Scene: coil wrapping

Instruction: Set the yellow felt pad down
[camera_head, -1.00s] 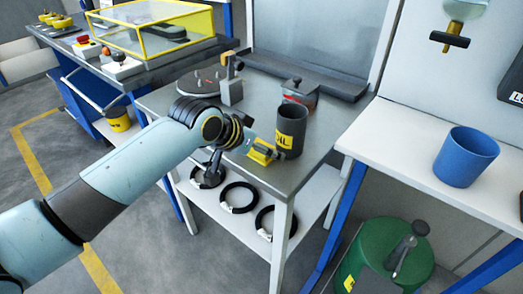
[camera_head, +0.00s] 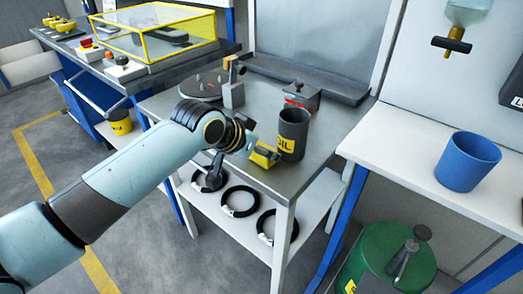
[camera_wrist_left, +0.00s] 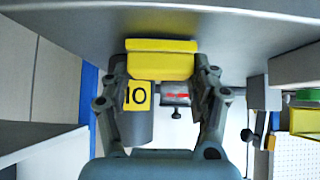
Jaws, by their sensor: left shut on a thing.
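The yellow felt pad (camera_head: 263,157) is at the front part of the metal table (camera_head: 330,132), just in front of the dark grey OIL can (camera_head: 293,140). My left gripper (camera_head: 258,152) is shut on the pad. In the left wrist view the pad (camera_wrist_left: 162,62) spans between the two fingertips (camera_wrist_left: 162,76), with the OIL can (camera_wrist_left: 138,125) beyond it. I cannot tell whether the pad touches the tabletop. My right gripper is in neither view.
A grey turntable (camera_head: 200,86) and a small post (camera_head: 232,92) stand at the table's back left. A grey-and-red block (camera_head: 302,95) sits behind the can. Black coils (camera_head: 240,200) are on the lower shelf. A blue cup (camera_head: 467,162) stands on the right bench.

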